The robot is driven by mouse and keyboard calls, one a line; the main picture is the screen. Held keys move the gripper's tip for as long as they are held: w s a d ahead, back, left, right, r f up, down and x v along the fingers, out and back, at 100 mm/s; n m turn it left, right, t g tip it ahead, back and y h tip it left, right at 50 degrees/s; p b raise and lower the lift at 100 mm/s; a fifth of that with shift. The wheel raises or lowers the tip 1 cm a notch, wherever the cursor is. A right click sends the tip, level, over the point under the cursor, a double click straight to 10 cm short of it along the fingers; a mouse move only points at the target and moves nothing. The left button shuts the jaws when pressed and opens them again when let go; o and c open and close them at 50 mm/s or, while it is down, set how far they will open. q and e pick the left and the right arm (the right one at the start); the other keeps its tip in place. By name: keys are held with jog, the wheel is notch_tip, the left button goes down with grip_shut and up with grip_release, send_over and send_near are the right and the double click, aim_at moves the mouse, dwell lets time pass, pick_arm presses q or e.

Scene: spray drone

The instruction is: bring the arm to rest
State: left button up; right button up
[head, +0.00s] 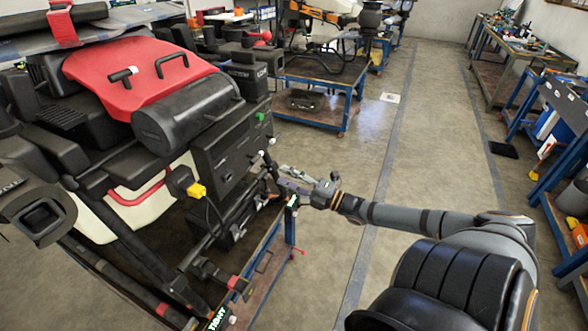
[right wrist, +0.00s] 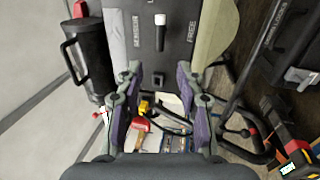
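My right arm (head: 420,217) reaches in from the right of the head view, stretched toward the large black spray drone (head: 215,140) with its red top cover (head: 135,78). My right gripper (head: 281,184) is beside the drone's near right side, above the blue-framed stand. In the right wrist view its two purple-and-grey fingers (right wrist: 158,84) are spread apart with nothing gripped between them. The drone's dark body (right wrist: 165,35) lies beyond them. I cannot tell whether the fingertips touch it. My left gripper is not in view.
A yellow plug (head: 196,190) with a black cable hangs on the drone's side. A blue-framed workbench (head: 330,85) stands behind, and more benches (head: 520,55) line the right wall. The concrete floor (head: 440,130) between them is mostly open.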

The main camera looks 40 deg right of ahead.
jog(key=shift+v, duration=0.95)
